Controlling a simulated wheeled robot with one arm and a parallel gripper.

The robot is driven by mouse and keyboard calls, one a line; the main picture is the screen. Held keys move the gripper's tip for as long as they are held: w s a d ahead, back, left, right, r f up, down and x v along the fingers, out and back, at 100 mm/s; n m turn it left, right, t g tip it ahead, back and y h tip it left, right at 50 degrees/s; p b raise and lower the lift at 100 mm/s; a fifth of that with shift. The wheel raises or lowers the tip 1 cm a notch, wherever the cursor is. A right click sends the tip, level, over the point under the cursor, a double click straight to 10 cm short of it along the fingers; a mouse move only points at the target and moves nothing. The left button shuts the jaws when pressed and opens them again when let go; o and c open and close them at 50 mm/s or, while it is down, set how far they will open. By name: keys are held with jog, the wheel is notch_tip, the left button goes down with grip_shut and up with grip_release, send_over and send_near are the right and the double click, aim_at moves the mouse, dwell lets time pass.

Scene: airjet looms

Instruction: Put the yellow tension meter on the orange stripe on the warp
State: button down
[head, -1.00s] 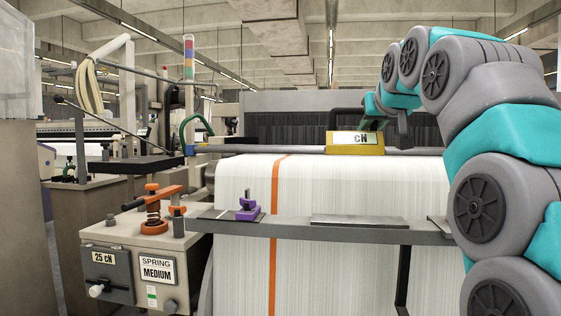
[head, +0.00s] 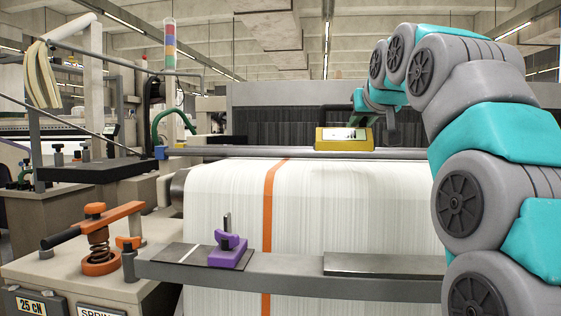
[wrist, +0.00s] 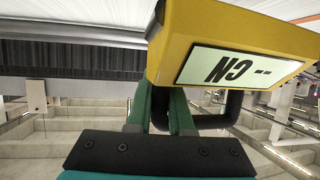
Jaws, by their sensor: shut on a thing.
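The yellow tension meter (head: 341,140) has a pale display face and a black handle. It is held in the air over the far part of the white warp (head: 330,200), in front of the dark threads at the back. The orange stripe (head: 268,195) runs down the warp to the left of the meter.
A grey bar (head: 290,265) crosses in front of the warp, bearing a purple clamp (head: 229,247) and a dark plate (head: 385,264). A spring unit with an orange lever (head: 100,220) stands at left. A grey rod (head: 280,152) runs behind the warp.

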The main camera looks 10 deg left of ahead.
jog(key=w+a, duration=0.1)
jog(key=a, duration=0.3)
jog(key=w+a+f+p, duration=0.1)
jog(key=w+a, duration=0.1)
jog(key=a, duration=0.3)
jog(key=w+a+p, duration=0.1)
jog(key=w+a, duration=0.1)
jog(key=a, duration=0.3)
jog(key=shift+w+a+f, duration=0.15)
jog(key=shift+w+a, duration=0.05)
jog(key=shift+f, duration=1.7)
jog(key=shift+f, duration=0.1)
jog(key=c, duration=0.8)
grip_release()
jog(key=shift+f+b, duration=0.1)
jog(key=shift+b, duration=0.2)
jog(key=b+v, duration=0.1)
jog(key=v, duration=1.1)
